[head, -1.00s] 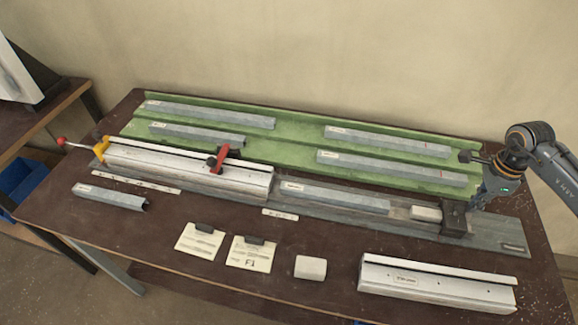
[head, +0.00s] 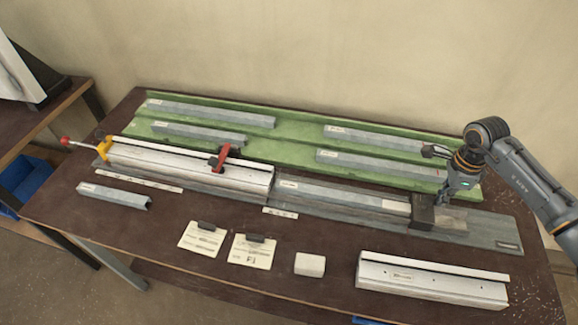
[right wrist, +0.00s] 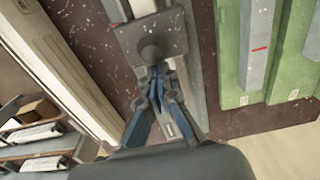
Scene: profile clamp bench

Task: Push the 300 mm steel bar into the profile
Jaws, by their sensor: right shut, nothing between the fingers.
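The white profile (head: 190,168) lies along the left of the grey base plate, its right end open towards the bar. The grey steel bar (head: 335,195) lies on the base in line with it; its left end meets the profile's mouth, and how far it is inside I cannot tell. A dark block (head: 423,212) stands at the bar's right end; it also shows in the right wrist view with a round knob (right wrist: 150,52). My right gripper (head: 447,194) is shut and empty, its tips close behind that knob; contact is unclear. My left gripper is not in view.
A red clamp (head: 222,157) and a yellow clamp (head: 102,148) sit on the profile. Several grey bars lie in the green tray (head: 290,135) behind. In front are a short bar (head: 113,195), cards (head: 252,252), a pale block (head: 310,264) and another white profile (head: 430,281).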

